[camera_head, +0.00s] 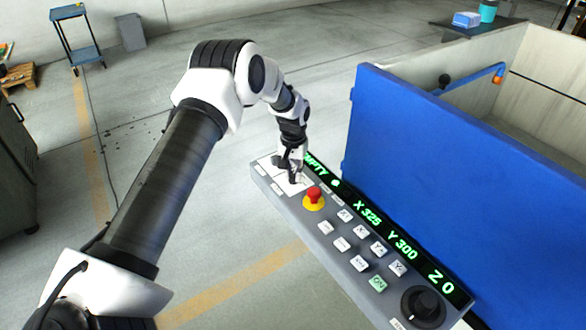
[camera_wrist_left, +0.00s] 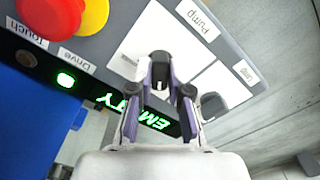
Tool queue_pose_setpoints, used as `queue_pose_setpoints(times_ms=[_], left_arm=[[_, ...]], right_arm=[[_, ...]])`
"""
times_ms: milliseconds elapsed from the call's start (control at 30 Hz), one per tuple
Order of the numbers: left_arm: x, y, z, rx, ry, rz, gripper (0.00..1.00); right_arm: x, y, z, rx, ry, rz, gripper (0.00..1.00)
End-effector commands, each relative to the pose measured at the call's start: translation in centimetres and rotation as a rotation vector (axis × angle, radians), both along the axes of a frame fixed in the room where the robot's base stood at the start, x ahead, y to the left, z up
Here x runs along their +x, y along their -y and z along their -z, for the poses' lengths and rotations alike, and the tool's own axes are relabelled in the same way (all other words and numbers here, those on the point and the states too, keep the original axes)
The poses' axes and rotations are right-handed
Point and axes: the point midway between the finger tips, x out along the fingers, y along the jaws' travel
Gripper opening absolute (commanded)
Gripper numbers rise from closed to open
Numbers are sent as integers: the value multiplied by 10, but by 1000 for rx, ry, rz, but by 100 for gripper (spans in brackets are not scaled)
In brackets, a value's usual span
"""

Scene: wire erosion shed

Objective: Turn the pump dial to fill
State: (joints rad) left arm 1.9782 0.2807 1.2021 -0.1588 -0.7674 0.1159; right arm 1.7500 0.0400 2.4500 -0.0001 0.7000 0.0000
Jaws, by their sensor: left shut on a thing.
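The control panel (camera_head: 262,183) is a grey slanted console with a green-lit display (camera_head: 402,252) that reads EMPTY, X 325, Y 300 and Z 0. My left gripper (camera_head: 291,178) reaches down to the white plate at its far left end. In the left wrist view, my left gripper (camera_wrist_left: 161,77) is shut on the pump dial, over the white plate beside the "Pump" label (camera_wrist_left: 195,18). The fingers hide most of the dial, so I cannot tell its pointing. My right gripper is not in view.
A red emergency button (camera_head: 314,194) on a yellow base sits close to my left gripper. White keys, a green ON key (camera_head: 378,284) and a black knob (camera_head: 423,306) lie further right. A blue machine wall (camera_head: 440,180) stands behind the panel. Open floor lies left.

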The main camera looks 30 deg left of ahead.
Motion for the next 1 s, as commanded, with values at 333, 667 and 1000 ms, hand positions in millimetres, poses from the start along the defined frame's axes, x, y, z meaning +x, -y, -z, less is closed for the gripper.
queue_pose_setpoints(times_ms=[333,667,1000], left_arm=[[-2,1,2,-1,-5,-233,0],[-2,1,3,-1,-5,-319,0],[-2,1,4,-2,-6,-325,0]], right_arm=[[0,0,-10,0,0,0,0],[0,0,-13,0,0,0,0],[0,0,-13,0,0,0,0]])
